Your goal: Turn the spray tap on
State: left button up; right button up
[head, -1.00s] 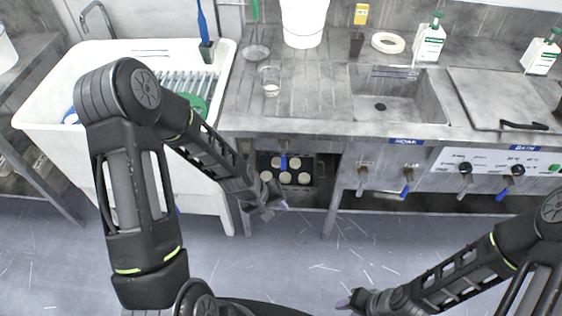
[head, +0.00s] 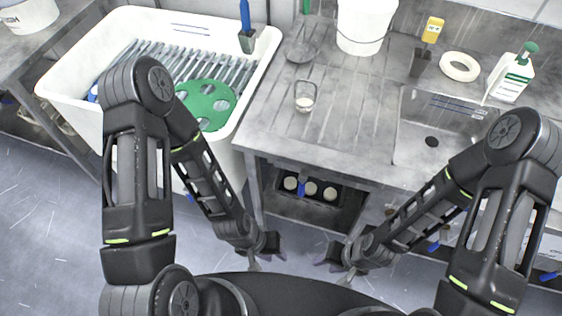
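A blue-handled tap lever (head: 302,187) hangs straight down at the bench front, before a dark opening; no label marks it as the spray tap. Another blue tap handle (head: 433,246) is partly behind my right arm, and a further one (head: 548,276) shows at the lower right. My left gripper (head: 264,256) is low in front of the bench, below and left of the first lever, fingers apart and empty. My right gripper (head: 337,266) is below and right of that lever, also apart and empty. Neither touches a tap.
A white tub (head: 262,52) with metal slats and a green holed disc (head: 208,103) stands left. The steel bench (head: 340,135) carries a glass (head: 304,96), a white bucket (head: 362,25), a white ring (head: 459,66) and a bottle (head: 513,75). A sink (head: 432,120) is right.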

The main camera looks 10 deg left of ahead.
aim_at(302, 186)
jog(key=i+l+u, duration=0.25)
jog(key=j+z, duration=0.1)
jog(key=z, duration=0.4)
jog(key=j+z, duration=0.1)
jog(key=z, duration=0.4)
jog(key=k+j+z, duration=0.15)
jog(key=j+z, duration=0.2)
jog(key=k+j+z, duration=0.15)
jog(key=j+z, duration=0.25)
jog(key=k+j+z, duration=0.45)
jog(key=k+j, duration=0.3)
